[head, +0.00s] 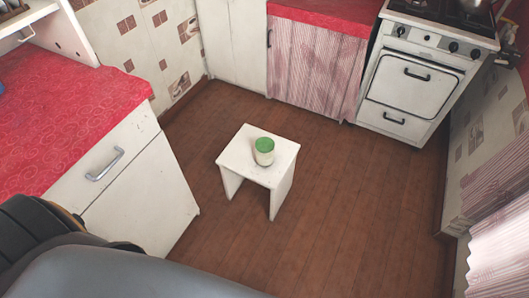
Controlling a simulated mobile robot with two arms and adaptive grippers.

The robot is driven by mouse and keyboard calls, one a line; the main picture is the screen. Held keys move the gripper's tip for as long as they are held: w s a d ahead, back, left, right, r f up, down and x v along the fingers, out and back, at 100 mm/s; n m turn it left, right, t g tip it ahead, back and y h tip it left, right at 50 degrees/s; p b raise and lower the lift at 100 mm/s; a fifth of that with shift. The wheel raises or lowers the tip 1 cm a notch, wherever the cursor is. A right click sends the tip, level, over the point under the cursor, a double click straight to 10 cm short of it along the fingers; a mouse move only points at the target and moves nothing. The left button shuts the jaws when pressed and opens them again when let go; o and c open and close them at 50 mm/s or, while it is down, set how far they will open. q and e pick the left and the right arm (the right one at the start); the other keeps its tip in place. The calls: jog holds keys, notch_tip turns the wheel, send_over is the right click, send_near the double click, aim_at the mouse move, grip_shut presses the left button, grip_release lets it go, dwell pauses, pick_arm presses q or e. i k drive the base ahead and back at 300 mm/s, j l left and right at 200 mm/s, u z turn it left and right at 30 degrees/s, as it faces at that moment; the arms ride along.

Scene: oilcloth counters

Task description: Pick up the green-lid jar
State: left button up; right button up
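The green-lid jar (264,152) stands upright on a small white stool (244,142) in the middle of the floor. Its lid is green and its body is pale, with a whitish label or contents. Nothing touches the jar except the stool top. Part of my own arm fills the lower left corner of the head view, well short of the stool. Neither of my grippers' fingers can be seen in this view.
A red-topped counter (70,115) with a white drawer front stands at the left. A white stove (412,85) and a curtained cabinet (312,65) stand at the back. The brown wooden floor (340,200) around the stool is clear.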

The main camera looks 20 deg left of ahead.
aim_at(264, 149)
jog(key=u, duration=0.4)
jog(key=i+u, duration=0.1)
jog(key=u, duration=0.35)
jog(key=l+u, duration=0.1)
jog(key=u, duration=0.3)
jog(key=i+l+u, duration=0.1)
jog(key=u, duration=0.3)
jog(key=l+u, duration=0.1)
jog(key=u, duration=0.3)
jog(key=i+l+u, duration=0.15)
jog(key=l+u, duration=0.3)
jog(key=l, duration=0.45)
jog(key=l+u, duration=0.5)
jog(key=l, duration=0.4)
jog(key=k+l+u, duration=0.2)
jog(key=l+u, duration=0.25)
jog(key=l, duration=0.4)
jog(key=k+l, duration=0.1)
jog(key=l, duration=0.65)
jog(key=k+l, duration=0.15)
jog(key=l, duration=0.25)
